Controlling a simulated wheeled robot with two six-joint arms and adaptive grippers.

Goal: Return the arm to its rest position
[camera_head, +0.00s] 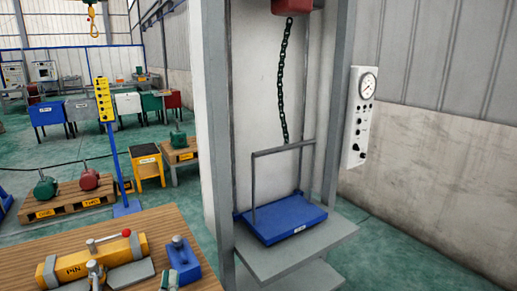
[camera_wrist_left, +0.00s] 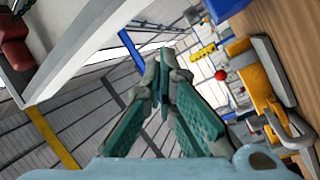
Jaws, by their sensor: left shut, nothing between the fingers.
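My left gripper (camera_wrist_left: 161,82) shows in the left wrist view. Its two teal-green fingers come together at the tips, shut with nothing between them. I cannot clearly make out this gripper or its arm in the head view. In the wrist view the wooden bench and the yellow fixture (camera_wrist_left: 268,75) are off to the right, apart from the fingers. My right gripper is in neither view.
The wooden bench (camera_head: 135,222) carries the yellow PIN fixture (camera_head: 78,264) with a red-knobbed lever. A hoist frame holds a blue platform (camera_head: 285,218) under a hanging chain (camera_head: 283,85). A gauge panel (camera_head: 360,115) stands right. Green floor (camera_head: 400,255) is clear there.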

